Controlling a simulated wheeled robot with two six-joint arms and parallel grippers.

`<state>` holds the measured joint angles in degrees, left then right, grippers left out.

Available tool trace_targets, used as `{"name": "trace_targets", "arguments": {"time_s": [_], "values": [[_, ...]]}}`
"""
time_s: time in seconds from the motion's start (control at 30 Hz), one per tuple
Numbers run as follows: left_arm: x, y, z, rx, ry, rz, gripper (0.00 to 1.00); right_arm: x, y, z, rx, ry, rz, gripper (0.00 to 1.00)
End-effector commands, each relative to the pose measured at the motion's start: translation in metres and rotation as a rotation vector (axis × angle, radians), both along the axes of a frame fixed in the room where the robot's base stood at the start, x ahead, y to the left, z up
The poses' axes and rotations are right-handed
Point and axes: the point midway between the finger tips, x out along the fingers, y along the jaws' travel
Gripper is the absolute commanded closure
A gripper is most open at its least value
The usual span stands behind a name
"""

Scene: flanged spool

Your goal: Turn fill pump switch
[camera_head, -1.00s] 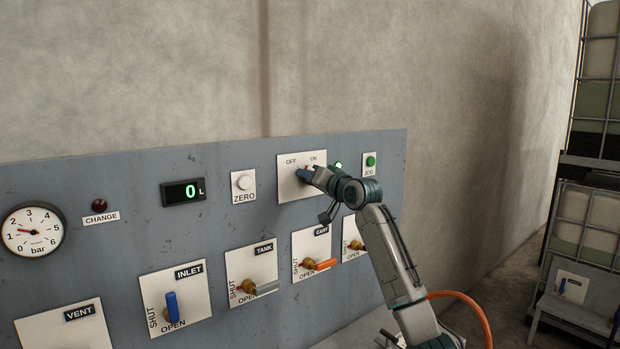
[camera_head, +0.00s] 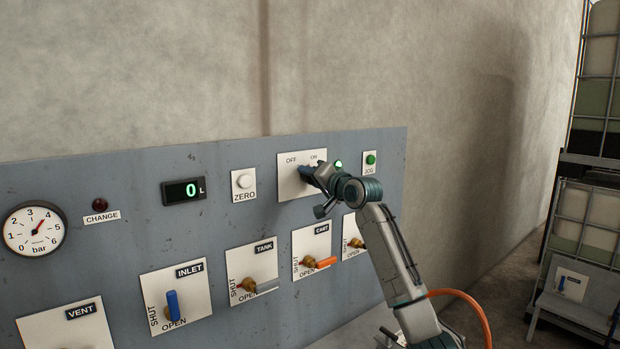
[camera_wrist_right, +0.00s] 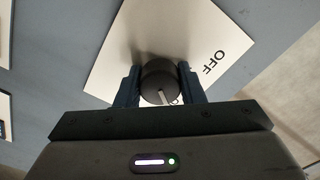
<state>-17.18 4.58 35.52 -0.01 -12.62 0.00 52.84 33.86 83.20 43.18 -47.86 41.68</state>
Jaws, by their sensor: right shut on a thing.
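The fill pump switch is a dark round knob (camera_wrist_right: 158,82) with a pale pointer mark, on a white plate (camera_head: 287,186) marked OFF and ON. In the right wrist view the plate (camera_wrist_right: 135,40) lies behind it, with OFF readable and ON mostly hidden. My right gripper (camera_head: 312,174) is at the plate, its fingers on either side of the knob and closed on it. It also shows in the right wrist view (camera_wrist_right: 158,88). In the head view the gripper hides most of the knob. My left gripper is in neither view.
A green lamp (camera_head: 338,164) and a green JOG button (camera_head: 370,160) sit right of the plate. A white ZERO button (camera_head: 244,181) and a display (camera_head: 184,191) reading 0 L are to its left. Several valve handles, including the blue INLET one (camera_head: 172,305), stick out below.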

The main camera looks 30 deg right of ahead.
Motion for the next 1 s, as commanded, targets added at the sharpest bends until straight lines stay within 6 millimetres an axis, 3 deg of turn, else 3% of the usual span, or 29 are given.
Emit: {"name": "trace_targets", "arguments": {"time_s": [0.07, 0.1, 0.2, 0.57, 1.0], "values": [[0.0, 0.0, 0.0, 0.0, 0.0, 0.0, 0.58, 0.0, -0.001, 0.001, 0.0, -0.002, -0.001, 0.88], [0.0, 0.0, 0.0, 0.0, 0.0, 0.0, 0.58, 0.0, -0.001, 0.001, 0.0, -0.002, -0.001, 0.57], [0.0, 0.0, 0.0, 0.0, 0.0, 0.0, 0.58, 0.0, 0.0, 0.001, 0.0, -0.001, 0.0, 0.43], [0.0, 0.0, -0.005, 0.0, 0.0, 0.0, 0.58, -0.007, -0.001, -0.001, -0.003, -0.002, -0.001, 0.43], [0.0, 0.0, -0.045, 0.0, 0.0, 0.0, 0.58, -0.087, -0.009, -0.004, -0.005, -0.002, -0.003, 0.43]]}}
